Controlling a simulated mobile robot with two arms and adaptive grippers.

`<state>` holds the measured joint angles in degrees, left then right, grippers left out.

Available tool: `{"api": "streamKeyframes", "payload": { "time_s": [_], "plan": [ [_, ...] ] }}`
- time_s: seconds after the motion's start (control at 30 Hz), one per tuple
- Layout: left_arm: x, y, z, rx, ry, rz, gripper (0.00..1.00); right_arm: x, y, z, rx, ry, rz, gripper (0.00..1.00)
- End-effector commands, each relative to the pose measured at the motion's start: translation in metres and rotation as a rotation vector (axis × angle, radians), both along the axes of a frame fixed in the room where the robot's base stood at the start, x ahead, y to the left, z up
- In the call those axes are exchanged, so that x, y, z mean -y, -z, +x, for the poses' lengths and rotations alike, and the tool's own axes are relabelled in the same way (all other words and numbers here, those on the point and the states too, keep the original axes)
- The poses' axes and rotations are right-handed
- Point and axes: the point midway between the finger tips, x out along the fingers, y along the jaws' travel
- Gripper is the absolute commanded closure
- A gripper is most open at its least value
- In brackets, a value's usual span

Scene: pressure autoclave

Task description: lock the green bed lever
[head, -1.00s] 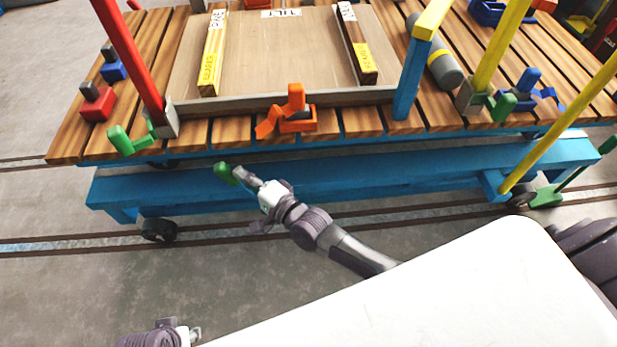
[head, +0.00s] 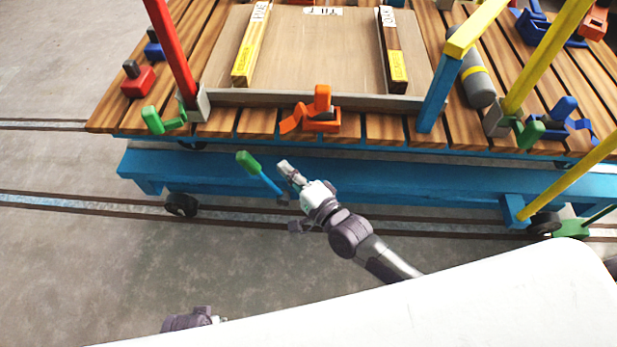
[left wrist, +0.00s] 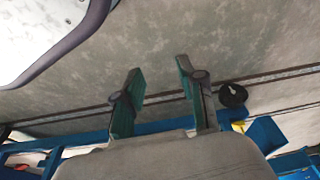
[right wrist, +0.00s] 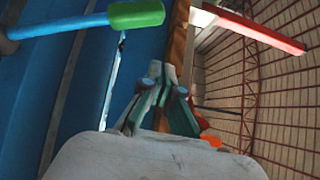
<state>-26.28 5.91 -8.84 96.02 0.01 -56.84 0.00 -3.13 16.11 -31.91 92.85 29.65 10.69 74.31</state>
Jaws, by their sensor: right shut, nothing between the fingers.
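The green bed lever (head: 248,162), a green grip on a blue rod, sticks up at a slant in front of the blue base beam in the head view. It also crosses the top left of the right wrist view (right wrist: 136,14). My right gripper (head: 284,168) is shut and empty, just right of the green grip with a small gap. Its closed fingers (right wrist: 160,92) show in the right wrist view. My left gripper (left wrist: 160,88) has its fingers apart with nothing between them. It is low at the bottom edge of the head view, mostly hidden by my white body.
The slatted wooden bed (head: 240,122) stands above the blue beam (head: 400,187). It carries an orange clamp (head: 321,112), a red post (head: 172,50) and another green handle (head: 153,120). Rails (head: 90,208) run along the floor. Open floor lies at the left.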

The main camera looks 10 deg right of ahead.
Motion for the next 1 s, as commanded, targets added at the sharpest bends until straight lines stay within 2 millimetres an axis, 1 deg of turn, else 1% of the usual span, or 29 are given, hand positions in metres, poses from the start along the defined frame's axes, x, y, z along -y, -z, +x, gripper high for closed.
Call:
{"api": "streamKeyframes", "payload": {
  "time_s": [0.03, 0.1, 0.2, 0.33, 0.5, 1.0],
  "plan": [
    [-0.001, 0.005, -0.004, -0.008, 0.001, 0.002, 0.60, 0.005, -0.005, -0.011, -0.002, -0.001, 0.000, 1.00],
    [-0.001, 0.014, -0.008, -0.013, 0.002, 0.002, 0.60, 0.011, -0.009, -0.022, -0.001, 0.000, -0.002, 1.00],
    [-0.002, 0.023, -0.013, -0.017, 0.003, 0.002, 0.60, 0.018, -0.013, -0.035, 0.001, 0.001, -0.002, 1.00],
    [-0.002, 0.031, -0.017, -0.020, 0.004, 0.002, 0.60, 0.023, -0.017, -0.046, 0.000, 0.001, -0.001, 1.00],
    [-0.002, 0.034, -0.018, -0.020, 0.005, 0.002, 0.60, 0.026, -0.018, -0.050, 0.001, 0.001, 0.000, 1.00],
    [-0.002, 0.034, -0.018, -0.020, 0.004, 0.002, 0.60, 0.026, -0.017, -0.050, 0.001, 0.002, -0.005, 1.00]
  ]
}}
